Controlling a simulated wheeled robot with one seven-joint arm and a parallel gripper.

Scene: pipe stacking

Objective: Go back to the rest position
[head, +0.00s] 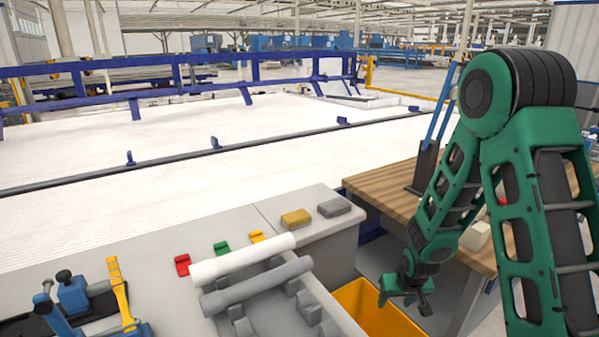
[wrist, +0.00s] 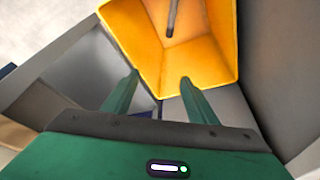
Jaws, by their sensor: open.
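My green gripper (head: 405,297) hangs over the yellow bin (head: 372,308) beside the grey counter. In the wrist view my gripper (wrist: 158,85) has its two fingers apart with nothing between them. The yellow bin (wrist: 215,75) lies below and beyond the fingertips, and a thin grey rod-like piece (wrist: 172,18) shows inside it. A white pipe (head: 243,259) and a grey pipe (head: 257,286) lie side by side on the grey rack on the counter.
A wooden table (head: 385,195) stands behind my arm at the right. Red (head: 182,265), green (head: 222,248) and yellow (head: 296,217) blocks sit on the counter. A blue and yellow fixture (head: 95,300) is at the lower left. A blue rail (head: 180,75) crosses the back.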

